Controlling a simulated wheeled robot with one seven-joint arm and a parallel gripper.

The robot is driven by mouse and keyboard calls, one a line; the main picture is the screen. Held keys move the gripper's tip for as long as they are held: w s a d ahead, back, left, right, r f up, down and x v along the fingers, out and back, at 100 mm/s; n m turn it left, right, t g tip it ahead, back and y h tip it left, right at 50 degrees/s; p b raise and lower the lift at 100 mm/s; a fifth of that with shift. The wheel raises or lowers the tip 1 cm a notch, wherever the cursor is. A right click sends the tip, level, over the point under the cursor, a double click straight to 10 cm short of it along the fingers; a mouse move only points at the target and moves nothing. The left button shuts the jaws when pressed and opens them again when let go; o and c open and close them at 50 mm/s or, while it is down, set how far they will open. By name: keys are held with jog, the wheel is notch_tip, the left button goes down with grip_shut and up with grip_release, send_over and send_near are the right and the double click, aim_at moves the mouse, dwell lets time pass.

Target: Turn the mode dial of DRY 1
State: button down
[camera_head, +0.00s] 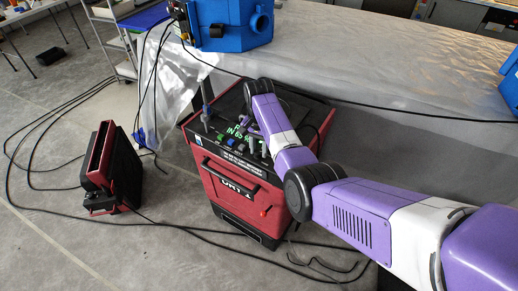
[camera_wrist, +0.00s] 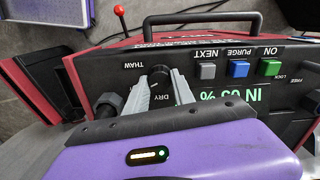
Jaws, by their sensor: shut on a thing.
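The red and black drying unit (camera_head: 236,187) stands on the floor by the covered table. Lettering on its front is too small to read surely. Its mode dial (camera_wrist: 159,72) is a dark round knob on the black panel, between the labels THAW and DRY in the wrist view. My gripper (camera_wrist: 160,78) has its two grey fingers on either side of the dial, shut on it. The fingers and my purple wrist hide the dial's lower part and some of the panel. In the head view my arm reaches over the unit's top from the right and hides the dial.
Grey NEXT, blue PURGE and green ON buttons (camera_wrist: 269,67) sit right of the dial, above a green display (camera_wrist: 232,96). A dark knob (camera_wrist: 108,104) is close to the left finger. A black handle (camera_wrist: 203,19) lies beyond. Cables (camera_head: 180,226) cross the floor.

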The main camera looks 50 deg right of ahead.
aim_at(259, 151)
dwell(0.3)
jog(key=c, duration=1.1)
grip_release()
jog(key=shift+o, duration=0.2)
jog(key=shift+r+b, duration=0.55)
jog(key=shift+r, duration=3.4)
